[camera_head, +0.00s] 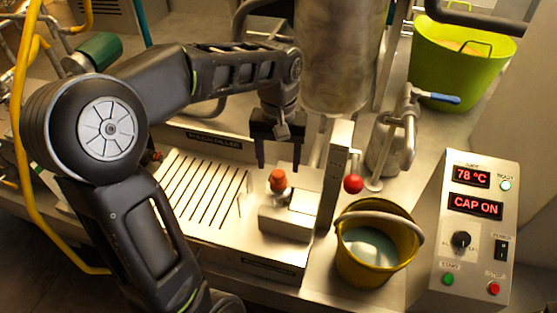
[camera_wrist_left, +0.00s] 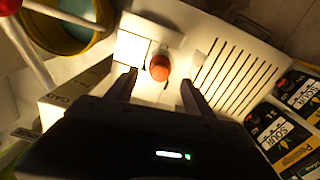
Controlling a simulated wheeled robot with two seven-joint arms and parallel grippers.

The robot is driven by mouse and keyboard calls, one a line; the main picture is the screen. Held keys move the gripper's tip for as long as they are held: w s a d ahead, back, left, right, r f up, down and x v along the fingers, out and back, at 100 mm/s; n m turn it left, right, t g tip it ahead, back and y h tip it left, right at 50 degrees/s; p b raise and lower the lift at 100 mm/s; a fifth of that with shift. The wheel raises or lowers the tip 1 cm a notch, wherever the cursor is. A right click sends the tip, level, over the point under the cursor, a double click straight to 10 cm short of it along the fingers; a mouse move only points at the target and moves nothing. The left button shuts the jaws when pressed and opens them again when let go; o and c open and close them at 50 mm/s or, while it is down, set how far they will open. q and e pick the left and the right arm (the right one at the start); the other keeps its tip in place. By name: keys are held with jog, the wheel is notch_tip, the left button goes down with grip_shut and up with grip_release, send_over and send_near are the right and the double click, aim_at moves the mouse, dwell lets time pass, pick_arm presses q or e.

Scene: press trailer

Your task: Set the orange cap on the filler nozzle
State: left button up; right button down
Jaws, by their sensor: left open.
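The orange cap (camera_head: 277,181) stands upright at the right end of the slotted metal tray, beside a small pale block (camera_head: 303,202). It also shows in the left wrist view (camera_wrist_left: 159,68), ahead of and between the finger lines. My left gripper (camera_head: 279,166) points down just above the cap. Its two fingers are spread apart with nothing between them; it also shows in the left wrist view (camera_wrist_left: 159,90). I cannot make out the filler nozzle, nor tell whether the cap sits on it. My right gripper is not in view.
The slotted tray (camera_head: 197,187) lies left of the cap. A red-knobbed lever (camera_head: 353,184) and a yellow bucket (camera_head: 343,262) stand to the right. A control panel (camera_head: 474,240) reads 78 °C and CAP ON. A large metal cylinder (camera_head: 342,60) rises behind. Labelled packs (camera_wrist_left: 283,135) lie nearby.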

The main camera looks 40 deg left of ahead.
aim_at(278, 174)
pick_arm(q)
jog(key=shift+r+p, duration=1.4)
jog(key=shift+r, duration=0.75)
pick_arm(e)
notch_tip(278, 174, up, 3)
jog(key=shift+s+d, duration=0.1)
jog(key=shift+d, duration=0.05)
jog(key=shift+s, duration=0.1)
